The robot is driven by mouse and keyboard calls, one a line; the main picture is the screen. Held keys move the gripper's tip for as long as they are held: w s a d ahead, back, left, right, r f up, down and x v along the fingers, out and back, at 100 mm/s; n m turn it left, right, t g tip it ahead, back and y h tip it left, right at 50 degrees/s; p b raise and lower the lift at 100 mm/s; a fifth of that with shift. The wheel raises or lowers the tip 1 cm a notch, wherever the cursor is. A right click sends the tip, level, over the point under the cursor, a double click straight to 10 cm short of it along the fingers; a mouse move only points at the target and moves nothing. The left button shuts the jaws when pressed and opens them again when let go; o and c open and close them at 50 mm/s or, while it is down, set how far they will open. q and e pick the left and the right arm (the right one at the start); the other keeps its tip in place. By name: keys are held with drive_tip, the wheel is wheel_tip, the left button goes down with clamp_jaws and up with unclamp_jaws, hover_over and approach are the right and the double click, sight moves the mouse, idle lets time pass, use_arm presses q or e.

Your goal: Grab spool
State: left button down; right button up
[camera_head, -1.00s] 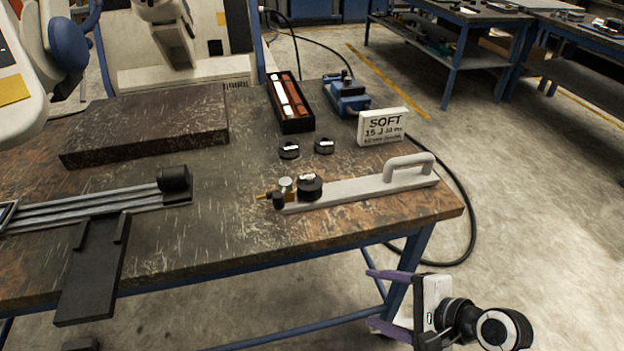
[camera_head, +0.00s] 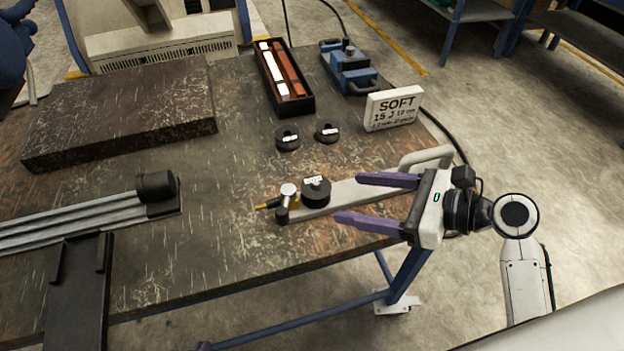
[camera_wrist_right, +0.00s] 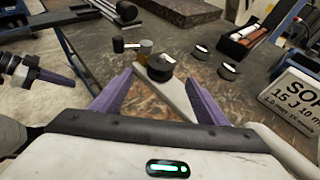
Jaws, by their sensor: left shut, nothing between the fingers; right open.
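A black spool-like disc (camera_head: 316,191) with a white label sits at the left end of a pale handled bar (camera_head: 345,192), beside a small brass-tipped fitting (camera_head: 287,200). Two smaller black labelled discs (camera_head: 287,139) and (camera_head: 326,132) lie behind it. My right gripper (camera_head: 349,197) is open, its purple fingers over the bar, pointing left at the larger disc, short of it. In the right wrist view that disc (camera_wrist_right: 160,68) shows beyond and between the fingertips.
A dark slab (camera_head: 120,108) and a railed fixture (camera_head: 75,225) occupy the left. A black tray with red and white bars (camera_head: 284,80), a blue device (camera_head: 349,68) and a "SOFT" sign (camera_head: 392,108) stand behind. Bare tabletop (camera_head: 225,225) lies left of the fitting.

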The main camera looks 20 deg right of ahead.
sight(327, 191)
drive_tip(key=shift+x, duration=0.9)
drive_tip(key=x, duration=0.5)
drive_tip(key=shift+w+a+f+b, duration=0.15)
drive_tip(key=shift+w+f+b, duration=0.15)
drive_tip(key=shift+b, duration=0.05)
drive_tip(key=shift+r, duration=0.1)
drive_tip(key=c, duration=1.2)
